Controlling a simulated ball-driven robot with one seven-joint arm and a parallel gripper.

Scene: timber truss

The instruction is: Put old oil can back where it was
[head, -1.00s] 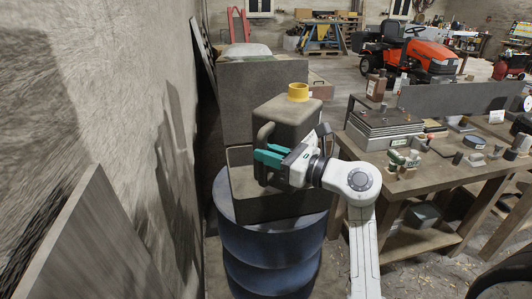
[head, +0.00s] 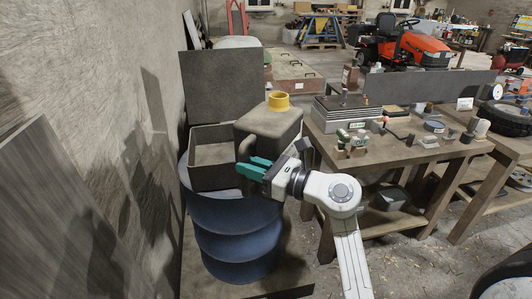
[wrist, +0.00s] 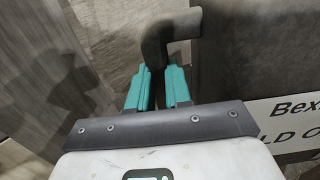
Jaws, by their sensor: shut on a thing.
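The old oil can (head: 266,131) is a dull grey-brown can with a yellow cap (head: 278,101) and a curved side handle. My gripper (head: 254,168) with teal fingers is shut on that handle and holds the can upright. In the wrist view the dark handle (wrist: 156,45) sits between the fingertips, and part of a white label (wrist: 290,122) shows at the right. The can is in front of and beside the right side of an open grey box (head: 213,153). Its underside is hidden by my gripper and arm.
The box stands on a blue barrel (head: 238,240), its raised lid (head: 222,86) behind. A rough wall (head: 110,90) is close on the left. A cluttered wooden workbench (head: 405,165) stands to the right. A red ride-on mower (head: 407,45) is farther back.

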